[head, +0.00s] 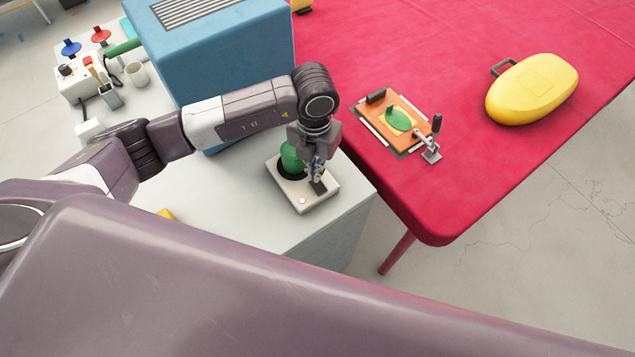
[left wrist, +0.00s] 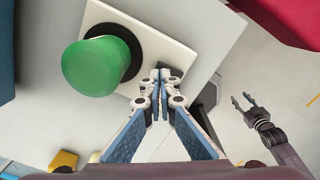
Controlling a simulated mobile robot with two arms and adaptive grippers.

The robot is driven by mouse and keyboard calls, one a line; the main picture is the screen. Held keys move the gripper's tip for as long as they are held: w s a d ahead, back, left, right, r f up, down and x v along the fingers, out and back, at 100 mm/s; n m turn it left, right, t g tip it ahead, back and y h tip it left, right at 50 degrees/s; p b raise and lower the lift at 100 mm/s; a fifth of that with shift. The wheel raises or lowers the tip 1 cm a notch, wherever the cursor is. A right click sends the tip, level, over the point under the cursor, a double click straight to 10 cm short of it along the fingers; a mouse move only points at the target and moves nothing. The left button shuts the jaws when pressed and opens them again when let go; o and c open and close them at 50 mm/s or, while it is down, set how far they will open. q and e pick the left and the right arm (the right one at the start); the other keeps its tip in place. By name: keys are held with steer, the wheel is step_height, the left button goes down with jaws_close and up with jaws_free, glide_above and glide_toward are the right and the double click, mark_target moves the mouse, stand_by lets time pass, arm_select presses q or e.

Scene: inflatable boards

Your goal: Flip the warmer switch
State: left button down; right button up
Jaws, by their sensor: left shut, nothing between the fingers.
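The warmer (head: 303,203) is a pale square plate on the grey-white counter, with a dark round hot plate. A green vessel (head: 291,156) stands on it; it also shows in the left wrist view (left wrist: 92,66). The small black switch (head: 319,188) sits at the warmer's right side, partly behind the fingers in the left wrist view (left wrist: 175,72). My left gripper (head: 317,178) points down with shut, empty fingertips right at the switch; I cannot tell whether they touch it. A small round light is near the front corner. My right gripper (left wrist: 243,102) is open, away from the warmer.
A large blue box (head: 215,60) stands behind my left arm. A red-covered table (head: 460,180) adjoins on the right, with an orange clamped board (head: 385,107) and a yellow case (head: 533,88). Tools and a mug (head: 137,74) stand at the back left.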

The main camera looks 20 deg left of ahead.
arm_select(q)
steer(key=shift+f+b, duration=0.95)
steer(key=shift+f, duration=0.15)
stand_by(0.3)
steer(key=shift+r, duration=0.15)
steer(key=shift+r+p, duration=2.2)
steer(key=shift+r, duration=1.2)
